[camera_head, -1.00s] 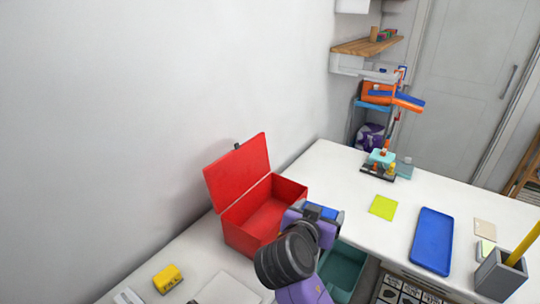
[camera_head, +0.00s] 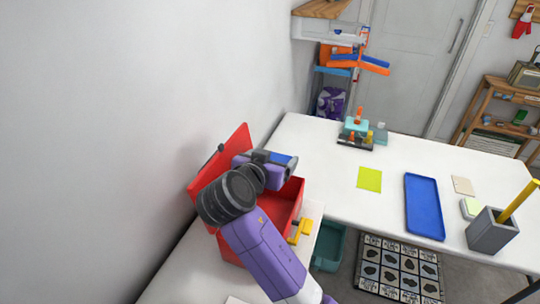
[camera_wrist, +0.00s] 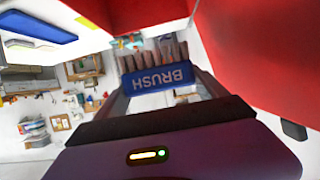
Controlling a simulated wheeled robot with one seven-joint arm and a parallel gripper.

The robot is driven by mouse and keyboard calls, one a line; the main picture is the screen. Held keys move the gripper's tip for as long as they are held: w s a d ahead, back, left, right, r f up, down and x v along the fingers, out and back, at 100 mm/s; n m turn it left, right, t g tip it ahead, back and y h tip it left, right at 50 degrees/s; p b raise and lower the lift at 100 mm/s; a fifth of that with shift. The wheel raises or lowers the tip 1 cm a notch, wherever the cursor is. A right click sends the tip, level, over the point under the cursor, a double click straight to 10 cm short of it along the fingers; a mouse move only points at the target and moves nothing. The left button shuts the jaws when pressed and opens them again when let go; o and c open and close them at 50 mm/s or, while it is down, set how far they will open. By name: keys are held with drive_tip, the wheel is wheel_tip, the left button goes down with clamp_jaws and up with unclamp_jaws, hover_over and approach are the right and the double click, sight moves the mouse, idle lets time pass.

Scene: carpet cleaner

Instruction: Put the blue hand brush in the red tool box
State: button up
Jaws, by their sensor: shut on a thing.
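My gripper (camera_wrist: 160,85) is shut on the blue hand brush (camera_wrist: 158,78), which shows its "BRUSH" lettering and pale bristles between the fingers in the wrist view. In the head view a blue part of the brush (camera_head: 284,160) shows beyond my gripper (camera_head: 272,162). The red tool box (camera_head: 291,197) stands on the white table by the wall with its lid open. My gripper and arm are in front of it and over it in the picture, hiding much of its inside. In the wrist view a red box surface (camera_wrist: 270,50) fills the upper right.
A yellow object (camera_head: 301,230) lies beside the box's right side. A blue tray (camera_head: 424,206), a yellow-green note (camera_head: 370,179) and a grey pencil holder (camera_head: 492,231) are on the table to the right. A teal bin (camera_head: 328,247) stands below the table edge.

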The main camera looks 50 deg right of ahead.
wheel_tip(320, 180, down, 12)
drive_tip(key=b, duration=1)
drive_tip(key=shift+f, duration=0.2)
drive_tip(key=o, duration=1.3)
drive_tip(key=shift+o, duration=0.2)
